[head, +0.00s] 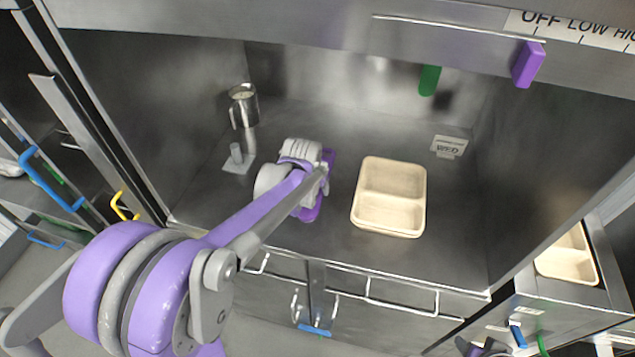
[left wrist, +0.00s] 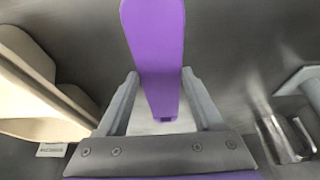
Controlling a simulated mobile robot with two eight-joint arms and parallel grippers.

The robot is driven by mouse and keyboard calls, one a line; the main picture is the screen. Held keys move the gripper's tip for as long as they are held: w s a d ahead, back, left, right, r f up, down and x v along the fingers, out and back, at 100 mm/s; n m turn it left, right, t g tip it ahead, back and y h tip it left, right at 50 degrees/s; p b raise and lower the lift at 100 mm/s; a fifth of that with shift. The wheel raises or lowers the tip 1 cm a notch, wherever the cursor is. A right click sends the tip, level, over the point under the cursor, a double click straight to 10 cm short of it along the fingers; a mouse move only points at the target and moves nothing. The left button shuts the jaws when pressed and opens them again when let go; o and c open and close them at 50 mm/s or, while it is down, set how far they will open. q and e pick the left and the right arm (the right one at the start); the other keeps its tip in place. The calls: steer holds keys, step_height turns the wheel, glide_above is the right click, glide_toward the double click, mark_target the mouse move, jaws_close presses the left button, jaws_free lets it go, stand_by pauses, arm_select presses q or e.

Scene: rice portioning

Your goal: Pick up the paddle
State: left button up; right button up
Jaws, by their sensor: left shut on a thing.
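The purple paddle (head: 312,212) is on the steel counter inside the bay, left of the beige tray, and partly hidden by my left gripper (head: 322,178). In the left wrist view the paddle (left wrist: 154,50) shows as a long flat purple piece running up from between my two grey fingers (left wrist: 160,98). My left gripper is shut on the paddle. I cannot tell whether the paddle touches the counter.
A beige two-compartment tray (head: 388,192) sits right of the paddle; its edge shows in the left wrist view (left wrist: 30,82). A small card (head: 448,146) stands at the back right. Steel walls enclose the bay.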

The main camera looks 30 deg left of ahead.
arm_select(q)
steer(key=shift+r, duration=0.15)
jaws_close()
step_height(320, 180, up, 10)
steer(key=shift+p, duration=0.35)
steer(key=shift+f, duration=0.2)
